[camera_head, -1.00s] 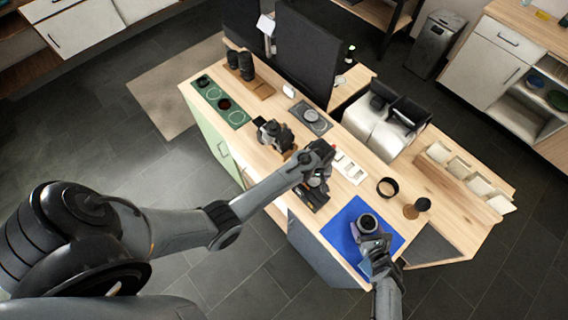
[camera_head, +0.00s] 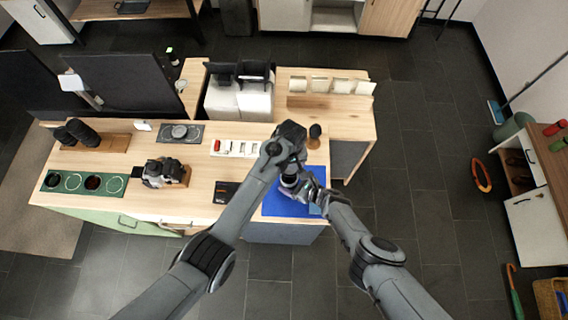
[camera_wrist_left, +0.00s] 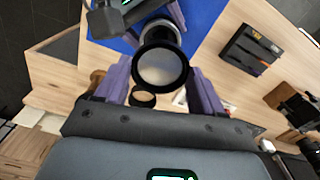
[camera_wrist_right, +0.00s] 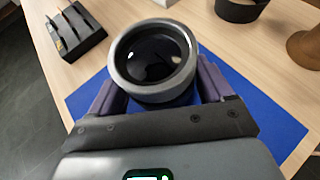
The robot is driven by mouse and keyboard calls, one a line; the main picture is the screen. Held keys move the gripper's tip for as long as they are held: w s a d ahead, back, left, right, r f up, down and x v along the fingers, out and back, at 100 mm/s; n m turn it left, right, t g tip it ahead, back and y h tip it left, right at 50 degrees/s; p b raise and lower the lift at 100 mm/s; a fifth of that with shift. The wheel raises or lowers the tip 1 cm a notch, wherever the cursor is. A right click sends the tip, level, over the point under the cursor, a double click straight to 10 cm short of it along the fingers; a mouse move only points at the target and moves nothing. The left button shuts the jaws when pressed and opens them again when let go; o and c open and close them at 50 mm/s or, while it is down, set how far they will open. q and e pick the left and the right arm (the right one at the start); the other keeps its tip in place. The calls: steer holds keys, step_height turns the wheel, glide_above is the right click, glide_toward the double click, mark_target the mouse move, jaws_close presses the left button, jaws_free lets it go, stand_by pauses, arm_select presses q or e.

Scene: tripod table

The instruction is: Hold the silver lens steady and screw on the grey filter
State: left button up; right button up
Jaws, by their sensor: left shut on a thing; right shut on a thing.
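The silver lens (camera_wrist_right: 152,62) stands between my right gripper's purple fingers in the right wrist view, its round dark glass facing up. My right gripper (camera_head: 309,190) is shut on it over the blue mat (camera_head: 283,207). My left gripper (camera_head: 291,166) is above the lens, pointing down. In the left wrist view, the grey filter (camera_wrist_left: 162,66), a dark ring with clear glass, is between its purple fingers, and the gripper is shut on it. Part of the lens shows behind the filter there. Whether filter and lens touch cannot be told.
A black slotted holder (camera_wrist_right: 72,30) stands on the table left of the mat. A black ring (camera_wrist_right: 240,9) and a brown stand (camera_wrist_right: 304,48) are behind it. The mat's front is clear.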

stand_by(0.3)
arm_select(q)
glide_above(289, 180)
steer(key=w, duration=0.1)
steer(key=shift+w+f, duration=0.1)
steer(key=shift+f, duration=3.2)
steer(key=shift+f, duration=0.7)
stand_by(0.6)
steer(key=shift+m, duration=1.2)
steer(key=shift+m, duration=1.2)
steer(key=shift+f, duration=0.1)
